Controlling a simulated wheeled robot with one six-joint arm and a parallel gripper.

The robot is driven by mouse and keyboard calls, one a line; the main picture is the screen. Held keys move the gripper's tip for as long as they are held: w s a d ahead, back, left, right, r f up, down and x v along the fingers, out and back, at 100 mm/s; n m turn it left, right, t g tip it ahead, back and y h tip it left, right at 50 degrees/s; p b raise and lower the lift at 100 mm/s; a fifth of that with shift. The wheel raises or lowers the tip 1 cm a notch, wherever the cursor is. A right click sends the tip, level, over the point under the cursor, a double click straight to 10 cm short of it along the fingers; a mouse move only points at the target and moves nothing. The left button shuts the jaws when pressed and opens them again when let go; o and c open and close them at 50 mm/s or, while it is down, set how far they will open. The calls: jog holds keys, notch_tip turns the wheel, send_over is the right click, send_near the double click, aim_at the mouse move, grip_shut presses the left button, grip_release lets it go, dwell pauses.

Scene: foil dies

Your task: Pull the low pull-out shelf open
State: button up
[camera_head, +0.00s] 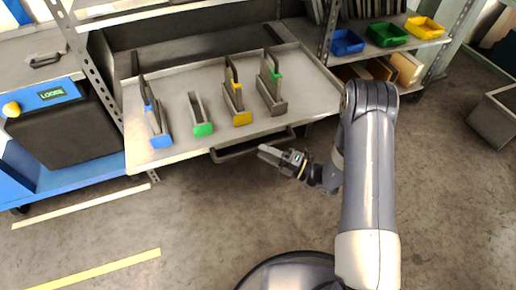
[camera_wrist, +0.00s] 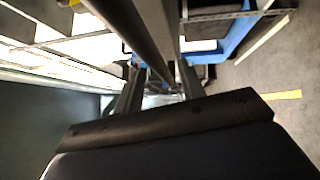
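The low pull-out shelf (camera_head: 180,90) is a light grey tray in the rack, seen from above in the head view. Several foil dies with blue, green and yellow ends stand on it. A dark bar handle (camera_head: 238,151) runs along its front edge. My gripper (camera_head: 264,152) is just in front of the right part of this handle. In the wrist view my gripper's two fingers (camera_wrist: 160,85) are apart, and a dark bar (camera_wrist: 142,32), likely the handle, runs between or just beyond them. Contact with it cannot be made out.
A blue cart (camera_head: 75,170) with a black case (camera_head: 65,130) stands left of the shelf. Blue, green and yellow bins (camera_head: 387,35) sit on a rack at right. A grey box (camera_head: 495,118) is at far right. The floor in front is clear, with a yellow line (camera_head: 100,269).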

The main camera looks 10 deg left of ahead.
aim_at(256, 148)
jog(key=v, duration=0.7)
jog(key=shift+p, duration=0.45)
jog(key=shift+f, duration=0.1)
jog(key=b+x, duration=0.1)
jog(key=x, duration=0.8)
jog(key=shift+a+b, duration=0.35)
jog(key=shift+a, duration=0.05)
jog(key=shift+w+a+r, duration=0.2)
jog(key=shift+a, duration=0.25)
jog(key=shift+w+a, duration=0.1)
jog(key=shift+w, duration=0.1)
jog(key=shift+s, duration=0.1)
